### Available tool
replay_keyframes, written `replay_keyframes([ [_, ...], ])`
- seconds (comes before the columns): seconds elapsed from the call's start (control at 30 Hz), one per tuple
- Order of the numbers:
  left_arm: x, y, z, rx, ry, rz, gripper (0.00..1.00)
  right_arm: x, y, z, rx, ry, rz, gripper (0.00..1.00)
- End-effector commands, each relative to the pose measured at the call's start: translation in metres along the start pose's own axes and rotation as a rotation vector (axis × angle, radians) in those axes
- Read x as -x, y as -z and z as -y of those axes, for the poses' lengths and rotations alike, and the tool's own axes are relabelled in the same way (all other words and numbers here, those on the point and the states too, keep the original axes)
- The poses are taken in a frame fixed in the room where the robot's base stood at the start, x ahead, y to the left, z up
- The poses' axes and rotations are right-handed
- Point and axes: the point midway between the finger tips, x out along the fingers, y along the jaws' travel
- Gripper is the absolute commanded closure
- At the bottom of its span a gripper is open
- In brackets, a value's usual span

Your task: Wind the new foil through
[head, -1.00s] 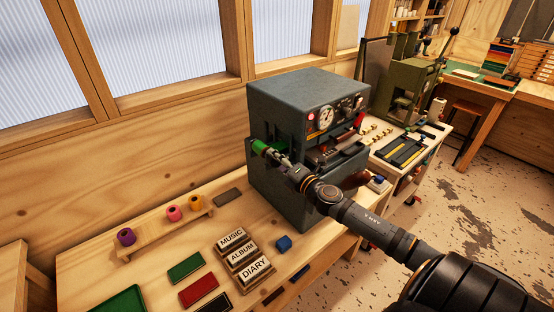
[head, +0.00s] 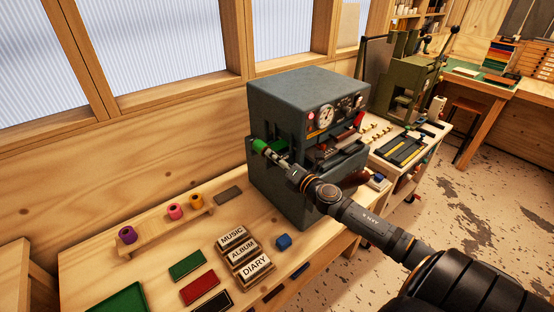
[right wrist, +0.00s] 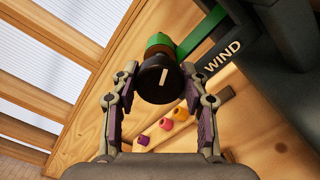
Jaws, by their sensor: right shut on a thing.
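The green foil roll (head: 259,145) sits on the left side of the grey-blue press (head: 272,100). In the right wrist view the green roll (right wrist: 160,45) and a flat green foil strip (right wrist: 203,32) show behind a black knob (right wrist: 160,80) with a white mark. The word WIND is printed beside the knob. My right gripper (head: 277,158) is at the roll's near end. In the right wrist view its fingers (right wrist: 160,92) stand on both sides of the knob, shut on it. The knob is mostly hidden in the head view. My left gripper is not in view.
A wooden rack (head: 165,235) with purple, pink and orange rolls stands at the left.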

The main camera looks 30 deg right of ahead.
Motion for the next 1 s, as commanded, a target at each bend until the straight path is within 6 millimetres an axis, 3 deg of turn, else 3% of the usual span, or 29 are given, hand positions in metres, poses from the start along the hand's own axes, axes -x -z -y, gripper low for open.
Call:
replay_keyframes([
  [0.1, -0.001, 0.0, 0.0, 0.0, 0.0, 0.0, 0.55, 0.002, 0.004, 0.005, -0.004, 0.006, -0.008, 0.86],
  [0.13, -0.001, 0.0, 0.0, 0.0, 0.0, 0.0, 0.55, 0.002, 0.004, 0.005, -0.004, 0.006, -0.008, 0.53],
  [0.3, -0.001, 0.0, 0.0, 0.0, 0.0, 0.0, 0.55, 0.001, 0.003, 0.004, -0.004, 0.005, -0.005, 0.31],
  [0.67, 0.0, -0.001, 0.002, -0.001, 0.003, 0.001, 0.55, 0.002, 0.001, 0.002, 0.0, 0.004, -0.003, 0.31],
  [1.0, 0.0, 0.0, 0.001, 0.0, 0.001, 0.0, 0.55, 0.033, 0.002, 0.004, 0.011, 0.008, -0.009, 0.31],
])
